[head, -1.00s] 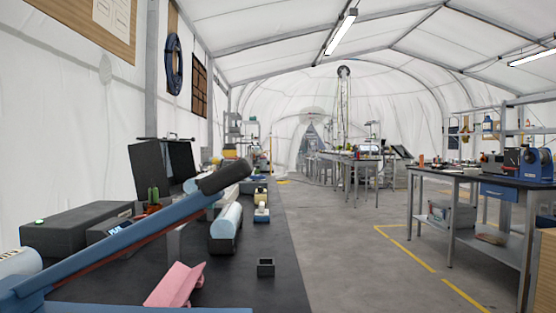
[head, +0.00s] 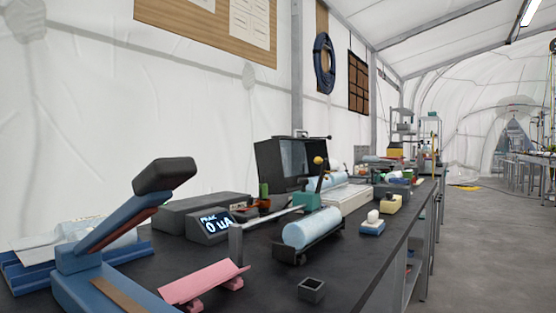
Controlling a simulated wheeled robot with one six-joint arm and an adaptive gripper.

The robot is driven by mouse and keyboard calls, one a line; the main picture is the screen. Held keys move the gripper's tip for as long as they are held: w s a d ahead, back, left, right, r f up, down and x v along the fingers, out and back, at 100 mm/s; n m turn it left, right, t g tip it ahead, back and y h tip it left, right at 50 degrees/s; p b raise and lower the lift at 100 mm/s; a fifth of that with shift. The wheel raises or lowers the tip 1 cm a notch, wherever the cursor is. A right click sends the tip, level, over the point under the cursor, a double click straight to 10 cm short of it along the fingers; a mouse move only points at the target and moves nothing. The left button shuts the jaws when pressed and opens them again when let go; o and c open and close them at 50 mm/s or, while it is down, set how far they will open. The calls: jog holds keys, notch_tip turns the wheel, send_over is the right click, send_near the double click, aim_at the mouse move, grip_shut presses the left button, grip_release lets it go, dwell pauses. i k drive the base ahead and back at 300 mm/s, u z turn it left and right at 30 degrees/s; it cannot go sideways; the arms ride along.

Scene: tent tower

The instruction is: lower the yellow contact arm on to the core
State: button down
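A small yellow ball (head: 318,160) tops a thin dark lever that stands raised and slightly tilted above a green block (head: 306,200) on the dark bench. I cannot tell whether this lever is the contact arm. A pale blue cylinder, which looks like the core (head: 312,229), lies in a black cradle (head: 300,254) just in front of it. The yellow ball is apart from this cylinder. Another pale blue cylinder (head: 326,184) lies behind. A small display (head: 211,225) left of the cradle reads "PEAK 0 uA". My gripper is not in view.
A blue device with a raised, dark-padded lever (head: 165,175) stands at the front left. A pink trough (head: 204,284) and a small dark open box (head: 311,290) lie near the front of the bench (head: 262,275). Open floor (head: 470,250) lies to the right.

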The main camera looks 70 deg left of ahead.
aim_at(318, 160)
jog(key=u, duration=0.9)
jog(key=i, duration=0.85)
jog(key=u, duration=0.95)
